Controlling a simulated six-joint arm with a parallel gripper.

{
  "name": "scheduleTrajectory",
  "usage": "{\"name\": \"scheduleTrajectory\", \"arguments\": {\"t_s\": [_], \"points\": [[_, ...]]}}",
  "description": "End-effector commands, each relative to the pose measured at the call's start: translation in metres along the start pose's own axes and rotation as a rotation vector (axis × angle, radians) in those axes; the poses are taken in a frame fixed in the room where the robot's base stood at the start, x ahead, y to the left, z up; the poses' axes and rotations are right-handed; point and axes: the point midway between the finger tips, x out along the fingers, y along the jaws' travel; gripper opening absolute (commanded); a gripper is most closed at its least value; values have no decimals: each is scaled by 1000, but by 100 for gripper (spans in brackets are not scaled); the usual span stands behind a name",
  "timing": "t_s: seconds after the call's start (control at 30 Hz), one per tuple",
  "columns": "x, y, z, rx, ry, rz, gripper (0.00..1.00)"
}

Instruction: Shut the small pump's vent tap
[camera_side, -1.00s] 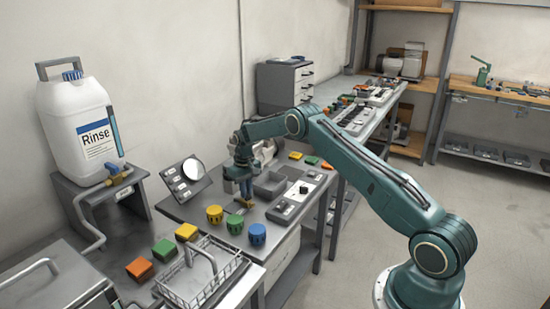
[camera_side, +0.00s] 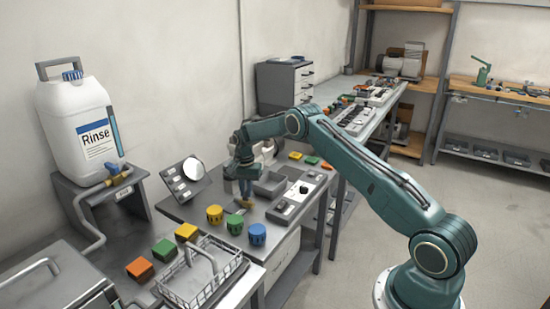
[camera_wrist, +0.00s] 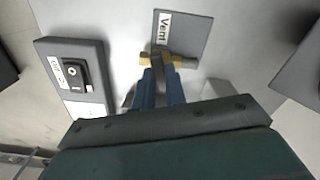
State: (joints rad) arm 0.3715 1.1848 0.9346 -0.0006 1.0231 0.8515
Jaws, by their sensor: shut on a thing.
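The vent tap is a small brass fitting (camera_wrist: 178,60) in front of a grey plate (camera_wrist: 183,35) marked "Vent" in the wrist view. My gripper (camera_wrist: 159,76) is shut on it, with its blue fingers close together at the tap's near side. The fingers hide part of the tap, so its handle angle is hard to tell. In the side view my gripper (camera_side: 246,196) points down at the bench, with the brass tap (camera_side: 247,205) just under its tips. A pale machine (camera_side: 268,150) behind the wrist is partly hidden; I cannot tell whether it is the small pump.
A grey switch box (camera_wrist: 76,72) stands left of the tap in the wrist view. Yellow (camera_side: 214,214) and blue (camera_side: 257,233) knobs stand in front of the gripper. A wire basket (camera_side: 200,275) is nearer. A Rinse jug (camera_side: 82,130) with its own brass tap (camera_side: 117,174) stands left.

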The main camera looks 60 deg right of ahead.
Motion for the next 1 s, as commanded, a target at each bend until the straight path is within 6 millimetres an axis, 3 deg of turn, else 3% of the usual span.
{"name": "scheduleTrajectory", "arguments": {"t_s": [0.4,1.0], "points": [[-1,0,-1,297,3,-4,0],[-1,0,-2,368,4,-4,0]]}}
